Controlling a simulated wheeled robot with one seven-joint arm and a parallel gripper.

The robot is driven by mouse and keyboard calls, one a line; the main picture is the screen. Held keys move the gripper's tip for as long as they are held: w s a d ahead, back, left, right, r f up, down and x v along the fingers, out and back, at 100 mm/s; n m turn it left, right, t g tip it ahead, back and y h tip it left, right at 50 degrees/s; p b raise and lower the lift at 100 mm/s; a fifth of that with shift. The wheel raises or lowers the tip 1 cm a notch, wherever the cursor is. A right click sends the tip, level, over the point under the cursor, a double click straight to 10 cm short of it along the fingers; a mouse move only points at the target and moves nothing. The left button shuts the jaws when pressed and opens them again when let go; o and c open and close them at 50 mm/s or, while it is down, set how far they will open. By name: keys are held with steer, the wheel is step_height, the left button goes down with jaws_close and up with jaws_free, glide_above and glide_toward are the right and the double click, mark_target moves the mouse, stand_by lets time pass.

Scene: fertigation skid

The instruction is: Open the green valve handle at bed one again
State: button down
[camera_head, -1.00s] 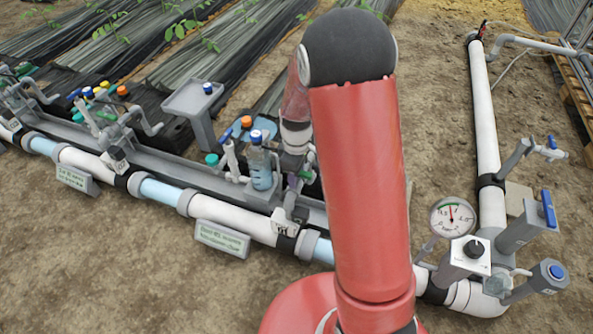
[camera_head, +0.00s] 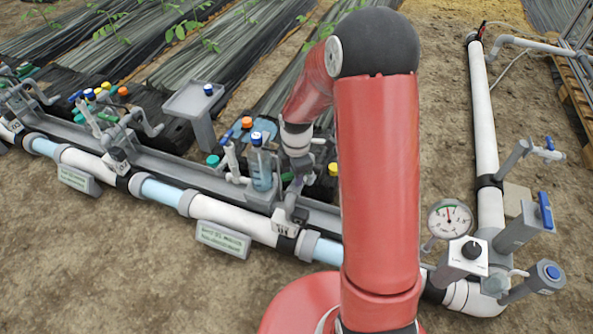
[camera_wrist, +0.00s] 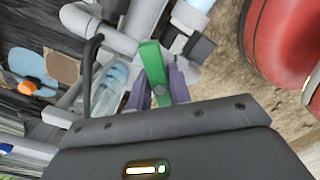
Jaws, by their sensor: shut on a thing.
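In the head view my gripper (camera_head: 297,184) is low at the white main pipe, beside the right end of the grey rail.
A clear bottle (camera_head: 262,172) stands just left of my gripper; it also shows in the wrist view (camera_wrist: 115,83). A yellow cap (camera_head: 334,168) is close on the right. A label plate (camera_head: 223,240) stands in front. A pressure gauge (camera_head: 450,220) and blue-handled valves are farther right.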

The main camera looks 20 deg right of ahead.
steer(key=n+p, duration=0.2)
steer(key=n, duration=0.1)
steer(key=shift+r+n, duration=0.25)
steer(key=shift+n, duration=0.05)
steer(key=n+p, duration=0.3)
steer(key=n, duration=0.1)
steer(key=n+p, duration=0.1)
steer(key=n, duration=0.1)
steer(key=shift+n+p, duration=0.3)
steer(key=shift+p, duration=0.05)
steer(key=shift+f+n, duration=0.25)
steer(key=shift+n, duration=0.15)
steer(key=c, duration=1.2)
jaws_free()
step_height(320, 180, up, 6)
steer(key=p, duration=0.6)
steer(key=shift+f, duration=0.1)
steer(key=shift+r, duration=2.1)
